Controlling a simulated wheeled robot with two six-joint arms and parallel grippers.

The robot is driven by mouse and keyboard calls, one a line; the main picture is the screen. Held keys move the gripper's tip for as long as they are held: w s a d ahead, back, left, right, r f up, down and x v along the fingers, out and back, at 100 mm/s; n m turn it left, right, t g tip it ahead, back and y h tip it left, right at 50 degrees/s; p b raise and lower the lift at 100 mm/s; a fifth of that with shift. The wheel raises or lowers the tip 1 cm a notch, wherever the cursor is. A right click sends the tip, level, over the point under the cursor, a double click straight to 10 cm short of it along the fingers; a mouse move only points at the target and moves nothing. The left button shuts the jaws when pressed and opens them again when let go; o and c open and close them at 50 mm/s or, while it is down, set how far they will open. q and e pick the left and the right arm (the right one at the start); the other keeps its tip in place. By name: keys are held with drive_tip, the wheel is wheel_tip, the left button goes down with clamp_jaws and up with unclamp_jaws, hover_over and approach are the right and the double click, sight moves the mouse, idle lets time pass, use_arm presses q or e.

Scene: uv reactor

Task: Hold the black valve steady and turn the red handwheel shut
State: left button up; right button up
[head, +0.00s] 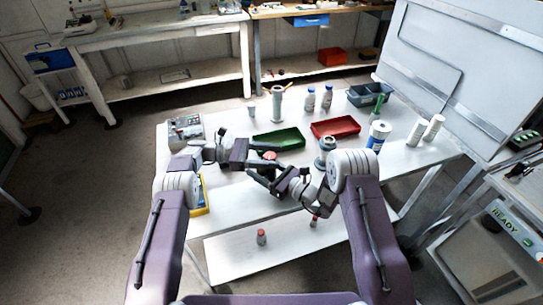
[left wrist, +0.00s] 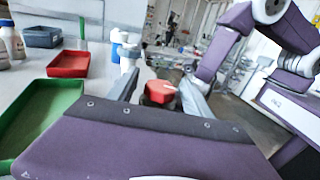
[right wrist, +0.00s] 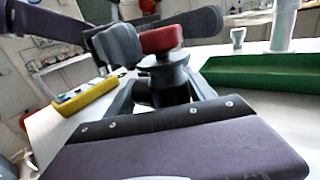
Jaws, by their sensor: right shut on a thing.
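The black valve (right wrist: 166,76) stands upright between the fingers of my right gripper (right wrist: 166,92), which is shut on its body. The red handwheel (right wrist: 161,39) sits on top of the valve; it also shows in the head view (head: 269,155) and the left wrist view (left wrist: 158,92). My left gripper (left wrist: 160,86) is open, with one finger on each side of the handwheel. A gap shows beside the wheel in the left wrist view. In the right wrist view one left finger overlaps the wheel's edge, and I cannot tell whether it touches. The valve's base is mostly hidden.
A green tray (head: 278,139) and a red tray (head: 335,128) lie just behind the grippers. A grey round fitting (head: 326,147) stands close to my right arm. A yellow-edged box (right wrist: 85,100) is at the left. Bottles (head: 327,97) stand farther back.

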sight(271, 155)
use_arm(q)
wheel_tip(271, 155, up, 10)
idle(0.4)
drive_tip(key=s+a+f+n+t, duration=0.3)
drive_tip(key=a+f+n+t, duration=0.2)
drive_tip(key=a+f+t, duration=0.35)
drive_tip(key=shift+g+y, duration=0.4)
drive_tip(key=shift+g, duration=0.35)
drive_tip(key=x, duration=0.4)
drive_tip(key=f+x, duration=0.1)
drive_tip(key=x, duration=0.6)
drive_tip(key=shift+w+d+f, duration=0.3)
drive_tip(key=shift+w+f, duration=0.05)
drive_tip(key=shift+f, duration=0.05)
